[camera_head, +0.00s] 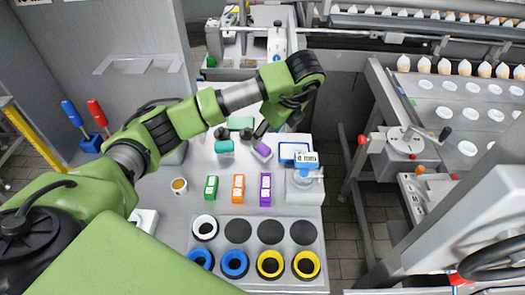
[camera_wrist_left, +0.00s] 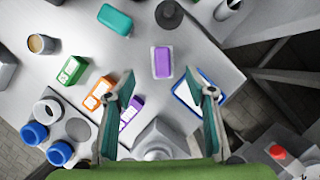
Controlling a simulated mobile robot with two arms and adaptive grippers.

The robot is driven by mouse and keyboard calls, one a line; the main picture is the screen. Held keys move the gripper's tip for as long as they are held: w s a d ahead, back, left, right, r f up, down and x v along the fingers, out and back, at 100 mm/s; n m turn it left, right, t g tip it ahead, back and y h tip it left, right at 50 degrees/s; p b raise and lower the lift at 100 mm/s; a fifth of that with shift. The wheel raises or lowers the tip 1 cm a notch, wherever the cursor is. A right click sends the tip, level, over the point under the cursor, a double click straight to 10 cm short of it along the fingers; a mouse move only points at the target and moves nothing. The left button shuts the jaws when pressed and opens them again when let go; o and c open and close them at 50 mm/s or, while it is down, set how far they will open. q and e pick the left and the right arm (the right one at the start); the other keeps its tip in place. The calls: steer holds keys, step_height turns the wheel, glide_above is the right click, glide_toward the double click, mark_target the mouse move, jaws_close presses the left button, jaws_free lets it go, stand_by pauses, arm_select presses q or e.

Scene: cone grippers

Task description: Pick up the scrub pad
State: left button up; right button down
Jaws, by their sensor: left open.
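Nothing is between the fingers. My right gripper is not in view.
A teal object (camera_head: 224,146) lies left of the pad. Green (camera_head: 211,188), orange (camera_head: 238,188) and purple (camera_head: 265,188) boxes stand in front. A blue-rimmed item (camera_head: 297,152) is close on the right. A cup (camera_head: 179,185) stands at left.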

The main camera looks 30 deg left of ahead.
mark_target(262, 146)
arm_select(q)
steer(key=x, duration=0.3)
steer(key=shift+w+f, duration=0.2)
steer(key=shift+a+f+p, duration=0.1)
steer(key=shift+f+p, duration=0.05)
steer(key=shift+p, duration=0.25)
steer(key=shift+a+f+p, duration=0.1)
steer(key=shift+f+p, duration=0.25)
steer(key=p+x, duration=0.1)
steer(key=x, duration=0.2)
steer(key=shift+f, duration=0.75)
steer(key=c, duration=1.2)
steer(key=shift+c, duration=0.5)
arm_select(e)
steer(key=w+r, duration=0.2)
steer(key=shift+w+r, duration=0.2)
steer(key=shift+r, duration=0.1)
arm_select(q)
steer(key=shift+w+r, duration=0.1)
